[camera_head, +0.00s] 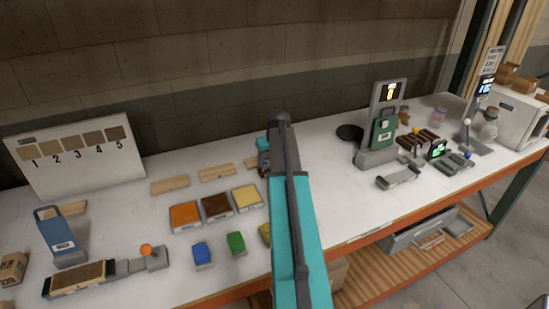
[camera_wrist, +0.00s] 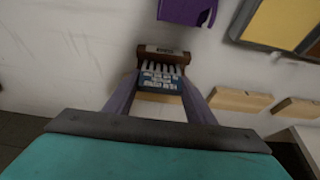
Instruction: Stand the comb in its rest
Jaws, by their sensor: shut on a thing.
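My gripper (camera_wrist: 160,80) is shut on the comb (camera_wrist: 163,58), seen in the wrist view as a brown bar with a pale label, pale teeth and a blue-and-white labelled part between the fingers. In the head view my gripper (camera_head: 263,158) is mostly behind my arm, and the comb is too small to make out. A tan wooden block (camera_wrist: 158,98) shows behind the comb between the fingers. Whether the comb touches it cannot be told. Similar blocks lie beside it (camera_wrist: 238,98). Which thing is the rest is not clear.
Orange (camera_head: 185,214), brown (camera_head: 216,206) and yellow (camera_head: 247,197) pads lie left of my arm. Blue (camera_head: 202,254) and green (camera_head: 236,243) blocks lie in front. A purple piece (camera_wrist: 187,8) shows in the wrist view. White tabletop (camera_head: 325,150) is clear right of my arm.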

